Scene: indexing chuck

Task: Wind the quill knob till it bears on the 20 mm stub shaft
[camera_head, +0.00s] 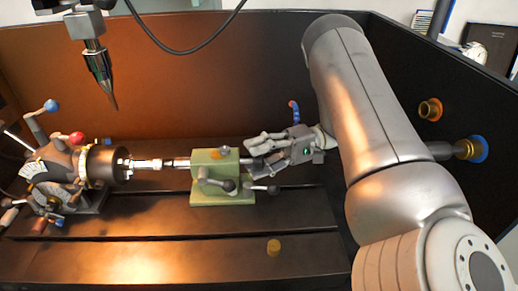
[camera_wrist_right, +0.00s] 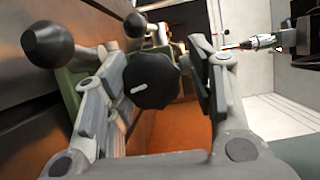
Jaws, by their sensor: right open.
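The green tailstock (camera_head: 213,172) stands on the bed, its quill (camera_head: 182,163) pointing left at the bright stub shaft (camera_head: 146,164) held in the dark chuck (camera_head: 105,165). The quill lies close to the shaft's end; I cannot tell whether they touch. My right gripper (camera_head: 252,157) is at the tailstock's right end, fingers pointing left. In the wrist view, the black quill knob (camera_wrist_right: 152,80) with a white mark sits between the open fingers of my right gripper (camera_wrist_right: 157,66). No firm grip on it shows. The knob is mostly hidden in the head view. My left gripper is not in view.
Dark ball-ended levers (camera_head: 228,185) stick out at the tailstock's front; one ball (camera_wrist_right: 48,42) is beside the fingers. The indexing head (camera_head: 55,170) is at left. A pointed tool (camera_head: 100,75) hangs above.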

